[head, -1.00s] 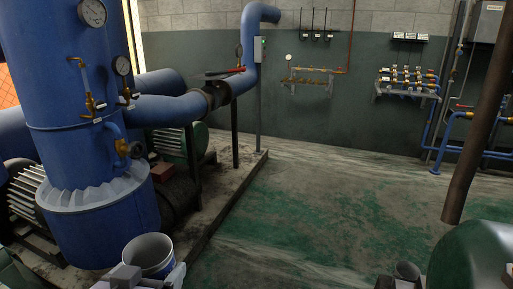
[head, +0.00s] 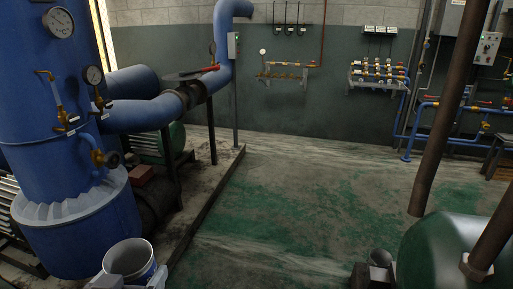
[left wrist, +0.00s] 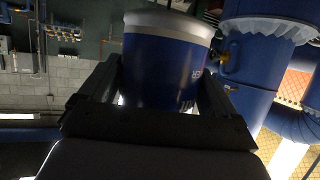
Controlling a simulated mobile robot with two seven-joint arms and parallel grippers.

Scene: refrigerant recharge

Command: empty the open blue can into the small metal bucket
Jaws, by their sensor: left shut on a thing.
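The open blue can (head: 146,272) is at the bottom left of the head view, upright, its pale open mouth facing up. The inside looks light grey; I cannot tell its contents. My left gripper (head: 130,282) is shut around its sides. In the left wrist view the can (left wrist: 158,70) sits between the two dark fingers (left wrist: 160,95), with a pale band at one end. My right gripper does not show.
A green tank (head: 440,250) stands at the lower right, with a brown pipe (head: 440,130) rising above. A large blue column (head: 70,150) and its pipes fill the left. Open floor (head: 270,205) lies in the middle. Valve manifolds (head: 378,72) hang on the back wall.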

